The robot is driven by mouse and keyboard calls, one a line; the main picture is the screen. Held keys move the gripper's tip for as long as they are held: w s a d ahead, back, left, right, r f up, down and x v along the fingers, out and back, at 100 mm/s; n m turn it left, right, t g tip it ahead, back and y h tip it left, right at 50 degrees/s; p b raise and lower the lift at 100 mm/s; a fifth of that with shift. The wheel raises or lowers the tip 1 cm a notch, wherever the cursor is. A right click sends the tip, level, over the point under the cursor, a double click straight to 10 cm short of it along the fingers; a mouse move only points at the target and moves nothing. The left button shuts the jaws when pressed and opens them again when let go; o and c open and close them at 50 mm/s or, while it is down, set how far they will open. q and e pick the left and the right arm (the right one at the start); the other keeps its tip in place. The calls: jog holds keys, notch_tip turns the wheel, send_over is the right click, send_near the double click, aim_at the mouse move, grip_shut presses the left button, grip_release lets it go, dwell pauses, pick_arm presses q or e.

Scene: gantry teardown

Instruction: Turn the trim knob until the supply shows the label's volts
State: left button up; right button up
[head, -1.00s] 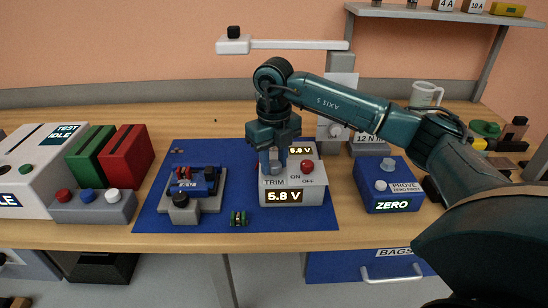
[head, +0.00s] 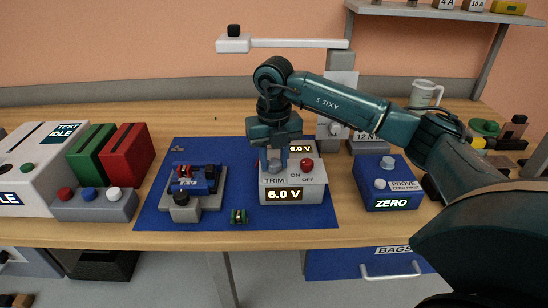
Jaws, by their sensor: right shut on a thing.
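The white supply box (head: 312,183) stands on the blue mat (head: 240,212). Its front display (head: 284,195) reads 6.0 V, and a label (head: 301,147) at its back also appears to read 6.0 V, partly covered by my gripper. The trim knob (head: 275,168) sits at the top left of the box, above the word TRIM. My right gripper (head: 276,162) points down from above and is shut on the knob, hiding most of it. A red button (head: 306,164) is beside it, marked ON and OFF. My left gripper is not in view.
A grey fixture (head: 193,200) holding a blue part stands left of the supply, with a small green piece (head: 239,216) in front. A blue PROVE box (head: 386,186) reading ZERO is at the right. A button box (head: 93,206) is at the left.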

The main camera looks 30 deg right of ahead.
aim_at(274, 162)
jog(key=o, duration=1)
jog(key=shift+c, duration=0.2)
notch_tip(274, 162, up, 13)
jog(key=shift+r, duration=0.15)
